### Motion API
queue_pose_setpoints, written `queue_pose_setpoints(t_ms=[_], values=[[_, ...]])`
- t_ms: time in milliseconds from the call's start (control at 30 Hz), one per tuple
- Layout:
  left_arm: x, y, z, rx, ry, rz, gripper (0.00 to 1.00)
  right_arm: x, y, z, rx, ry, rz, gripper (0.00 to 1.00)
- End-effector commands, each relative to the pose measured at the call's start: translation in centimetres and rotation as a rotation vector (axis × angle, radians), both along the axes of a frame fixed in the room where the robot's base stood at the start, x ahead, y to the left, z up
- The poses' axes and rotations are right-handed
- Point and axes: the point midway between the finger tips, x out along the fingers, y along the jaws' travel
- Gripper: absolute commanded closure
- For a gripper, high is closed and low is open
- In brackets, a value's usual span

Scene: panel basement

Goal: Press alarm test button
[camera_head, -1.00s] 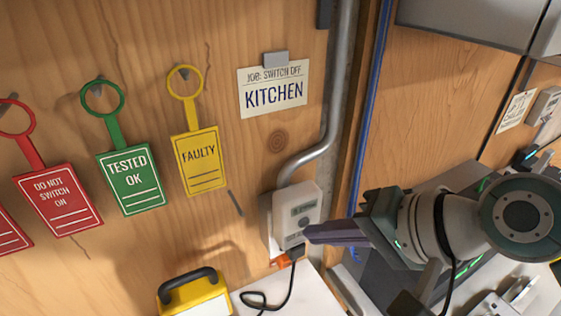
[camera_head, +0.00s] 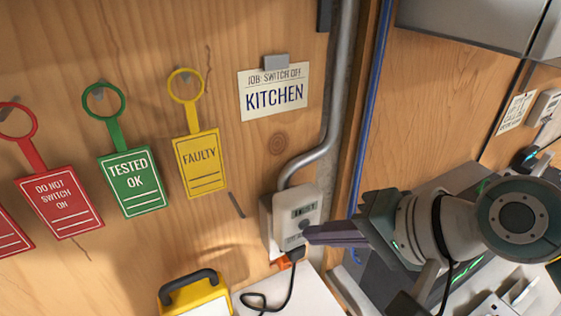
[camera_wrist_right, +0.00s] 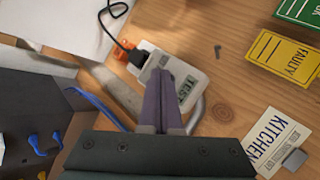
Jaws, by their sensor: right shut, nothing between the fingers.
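A small white alarm box (camera_head: 297,214) with a display and a round grey button (camera_head: 304,224) hangs on the wooden wall below the grey conduit. In the right wrist view, the box (camera_wrist_right: 190,68) has a display (camera_wrist_right: 187,92) that seems to read TEST. My right gripper (camera_head: 308,234) is shut and empty, with its purple fingertips at the lower front of the box, close to the button. In the right wrist view, the closed fingertips (camera_wrist_right: 163,76) cover part of the box's face, and the button is hidden. I cannot tell whether they touch. My left gripper is out of view.
Red, green (camera_head: 133,182) and yellow (camera_head: 200,162) tags hang on the wall at left. A KITCHEN note (camera_head: 273,92) is above the box. A yellow case (camera_head: 195,295) and black cable (camera_head: 262,302) are below. A wooden post (camera_head: 362,130) stands at right.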

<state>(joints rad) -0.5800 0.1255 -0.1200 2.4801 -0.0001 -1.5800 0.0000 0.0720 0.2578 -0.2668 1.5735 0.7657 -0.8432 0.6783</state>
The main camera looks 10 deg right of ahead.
Motion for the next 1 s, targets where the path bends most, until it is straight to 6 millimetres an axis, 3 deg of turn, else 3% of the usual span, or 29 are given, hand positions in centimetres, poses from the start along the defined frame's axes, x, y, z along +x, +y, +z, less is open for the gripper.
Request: queue_pose_setpoints(t_ms=[567, 1000], values=[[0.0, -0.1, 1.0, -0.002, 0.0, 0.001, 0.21, -1.3, -0.5, 0.1, -0.002, 0.001, 0.0, 1.0], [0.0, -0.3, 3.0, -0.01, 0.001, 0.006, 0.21, -5.2, -1.9, 0.2, -0.002, 0.002, 0.0, 1.0]])
